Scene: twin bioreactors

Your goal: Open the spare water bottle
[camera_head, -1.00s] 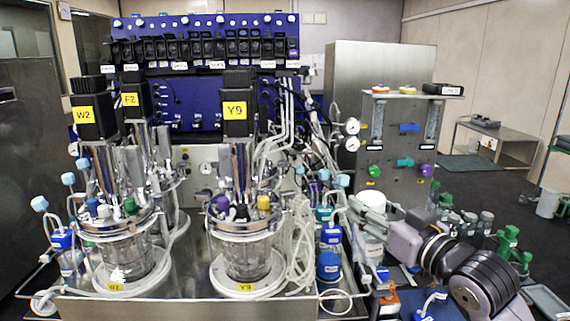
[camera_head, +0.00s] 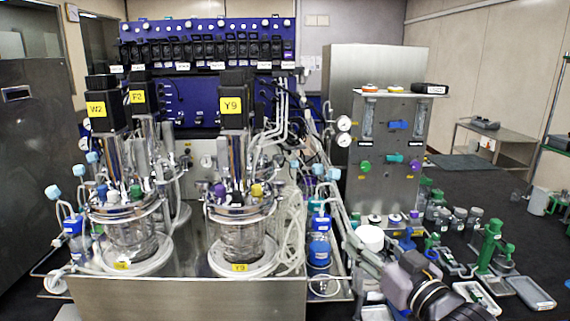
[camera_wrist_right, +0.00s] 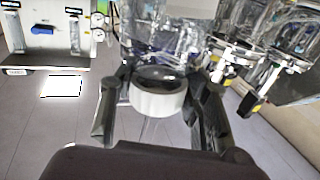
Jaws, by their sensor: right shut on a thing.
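My right gripper (camera_head: 368,254) is at the lower right of centre in the head view, its arm coming from the bottom right. It is shut on a round white cap (camera_head: 370,238). In the right wrist view the gripper (camera_wrist_right: 158,92) has one finger on each side of the white cap (camera_wrist_right: 158,103), which looks like a thick ring with a dark middle. I cannot make out a bottle body under the cap, nor tell whether the cap is apart from one. My left gripper is not in view.
Two glass reactors (camera_head: 130,238) (camera_head: 238,240) stand on a steel bench (camera_head: 190,300) at left. A blue bottle (camera_head: 319,250) with tubing stands just left of the gripper. A gas panel (camera_head: 388,150) is behind. Small bottles and a green stand (camera_head: 490,245) are at right.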

